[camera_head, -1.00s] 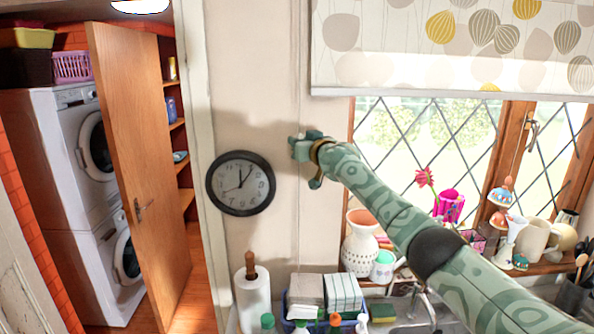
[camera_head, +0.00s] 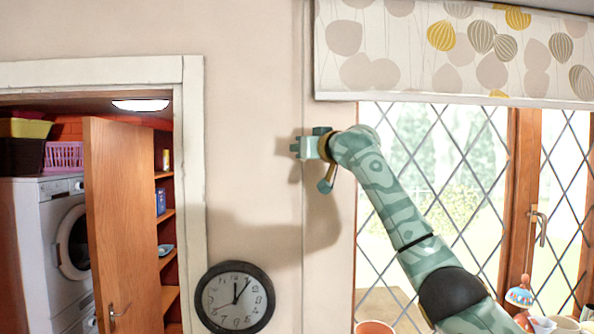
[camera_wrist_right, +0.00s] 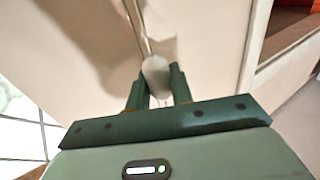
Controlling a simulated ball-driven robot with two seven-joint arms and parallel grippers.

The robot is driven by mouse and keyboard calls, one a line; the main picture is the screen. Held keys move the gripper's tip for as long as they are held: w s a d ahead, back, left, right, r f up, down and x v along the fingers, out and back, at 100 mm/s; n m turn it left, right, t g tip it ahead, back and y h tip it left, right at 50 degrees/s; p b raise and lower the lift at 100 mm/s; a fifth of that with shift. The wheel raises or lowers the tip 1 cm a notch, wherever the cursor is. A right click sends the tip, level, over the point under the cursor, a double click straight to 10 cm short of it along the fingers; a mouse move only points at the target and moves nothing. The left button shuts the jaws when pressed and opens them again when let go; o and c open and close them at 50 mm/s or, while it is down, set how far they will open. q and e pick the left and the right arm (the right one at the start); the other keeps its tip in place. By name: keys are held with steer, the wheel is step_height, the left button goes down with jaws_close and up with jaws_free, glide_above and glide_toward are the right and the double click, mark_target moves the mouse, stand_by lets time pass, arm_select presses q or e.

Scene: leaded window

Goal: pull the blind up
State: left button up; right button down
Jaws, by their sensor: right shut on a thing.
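The blind (camera_head: 420,48), white with grey and yellow leaf shapes, hangs across the top of the window, and its straight bottom edge lies well above the window handle. A thin cord (camera_head: 303,240) runs down the wall left of the window. My right gripper (camera_head: 300,147) is at the cord, just left of the window frame and below the blind's bottom edge. In the right wrist view its fingers (camera_wrist_right: 158,88) are shut around a pale rounded piece (camera_wrist_right: 156,68), in line with the cord (camera_wrist_right: 137,22). The fingers hide part of this piece. My left gripper is out of view.
A black-rimmed clock (camera_head: 235,298) hangs on the wall at lower left of my right gripper. A doorway with an open wooden door (camera_head: 122,220) is further left. The leaded window (camera_head: 440,150) is behind my right arm. Ornaments (camera_head: 519,297) show at lower right.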

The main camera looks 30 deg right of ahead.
steer(key=shift+r, duration=0.2)
steer(key=shift+s+r, duration=0.1)
steer(key=shift+r, duration=0.1)
steer(key=c, duration=1.3)
jaws_free()
steer(key=shift+o, duration=0.2)
steer(key=shift+w+f, duration=0.15)
steer(key=shift+w, duration=0.05)
steer(key=shift+s, duration=0.1)
steer(key=shift+s+f+b, duration=0.1)
steer(key=shift+s+b, duration=0.2)
steer(key=shift+b, duration=0.1)
steer(key=s+b, duration=0.6)
steer(key=s, duration=0.9)
steer(key=shift+s+d+b, duration=0.25)
steer(key=shift+s+b, duration=0.05)
steer(key=shift+b, duration=0.1)
